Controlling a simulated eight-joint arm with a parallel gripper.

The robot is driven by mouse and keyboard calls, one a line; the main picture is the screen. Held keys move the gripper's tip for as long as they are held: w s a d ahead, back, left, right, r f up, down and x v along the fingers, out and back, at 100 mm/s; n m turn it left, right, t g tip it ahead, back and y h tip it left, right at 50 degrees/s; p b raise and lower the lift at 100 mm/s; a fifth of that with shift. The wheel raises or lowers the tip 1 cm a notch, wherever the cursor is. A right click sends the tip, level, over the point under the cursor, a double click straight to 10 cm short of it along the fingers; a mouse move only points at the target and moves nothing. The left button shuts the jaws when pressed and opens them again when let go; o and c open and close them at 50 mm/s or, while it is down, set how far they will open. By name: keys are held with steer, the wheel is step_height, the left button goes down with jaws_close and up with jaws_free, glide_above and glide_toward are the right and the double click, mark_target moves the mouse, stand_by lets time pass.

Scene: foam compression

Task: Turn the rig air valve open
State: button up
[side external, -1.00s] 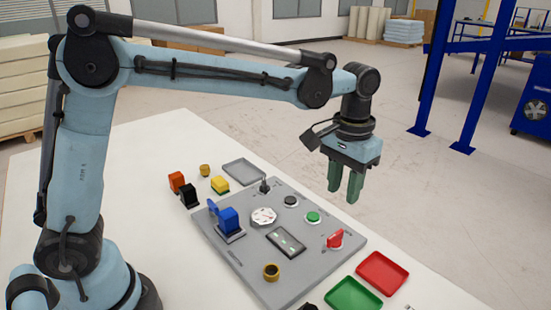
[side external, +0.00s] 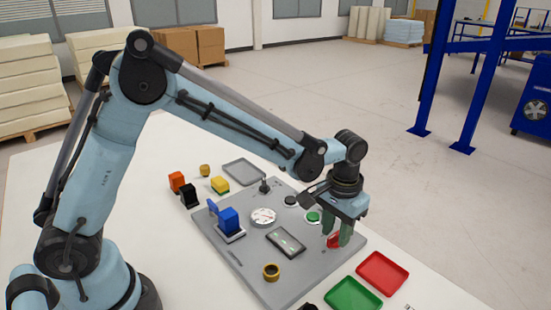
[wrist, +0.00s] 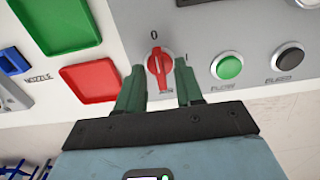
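The red valve knob (wrist: 159,70) sits on the grey panel. In the wrist view its handle stands roughly upright, with its upper end toward the "0" mark. In the side view the knob (side external: 333,241) is partly hidden behind my fingers. My gripper (side external: 336,237) is low over the panel's right corner, pointing down. In the wrist view its two green fingers (wrist: 160,72) are apart, one on each side of the knob, with gaps visible between them and the handle. Whether the tips reach down to the knob's height is hard to tell.
A green button (wrist: 229,66) and a black button (wrist: 288,57) sit close to the right of the knob. Red (side external: 383,273) and green (side external: 353,295) trays lie beside the panel. A blue block (side external: 229,220) in a fixture and a round gauge (side external: 263,217) stand further left.

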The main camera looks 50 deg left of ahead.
jaws_close()
stand_by(0.4)
steer(key=m, duration=0.4)
steer(key=shift+m, duration=0.4)
steer(key=m, duration=0.4)
steer(key=shift+m, duration=0.3)
steer(key=m, duration=0.4)
steer(key=shift+m, duration=2.2)
